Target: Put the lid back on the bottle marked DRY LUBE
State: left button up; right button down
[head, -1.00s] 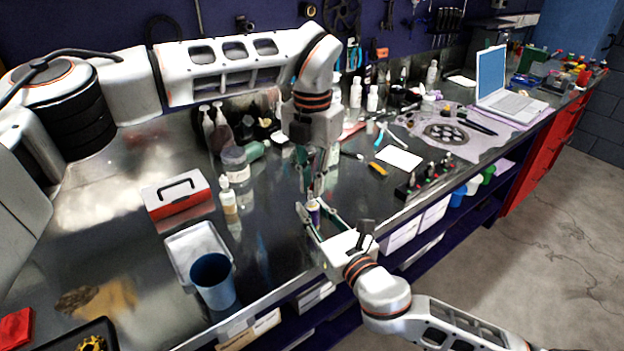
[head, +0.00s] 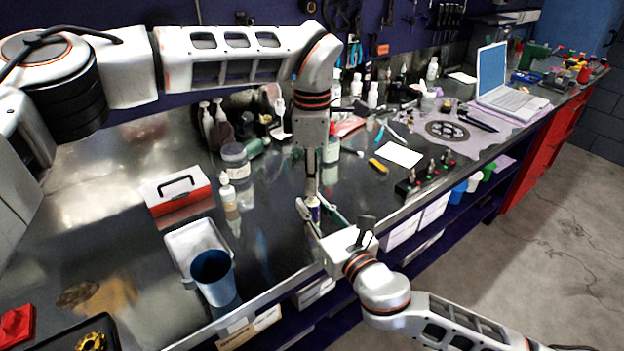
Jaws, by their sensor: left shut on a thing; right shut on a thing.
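My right gripper (head: 318,218) is shut on a small bottle (head: 314,210) near the bench's front edge. The bottle looks upright, with a purplish-blue body and a pale band; its label is too small to read. My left gripper (head: 311,190) points straight down directly above the bottle, its fingers close together. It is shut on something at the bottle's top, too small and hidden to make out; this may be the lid. I cannot tell whether it touches the bottle.
A blue cup (head: 212,278) stands by a pale tray (head: 192,240) at the left. A red and white toolbox (head: 177,192), a squeeze bottle (head: 228,192) and a grey-lidded jar (head: 236,162) stand behind. A white bottle with a red top (head: 332,145) is close behind my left gripper.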

pick_arm(q)
jog(key=m, duration=0.5)
jog(key=shift+m, duration=0.3)
jog(key=m, duration=1.4)
jog(key=o, duration=0.6)
jog(key=shift+o, duration=0.2)
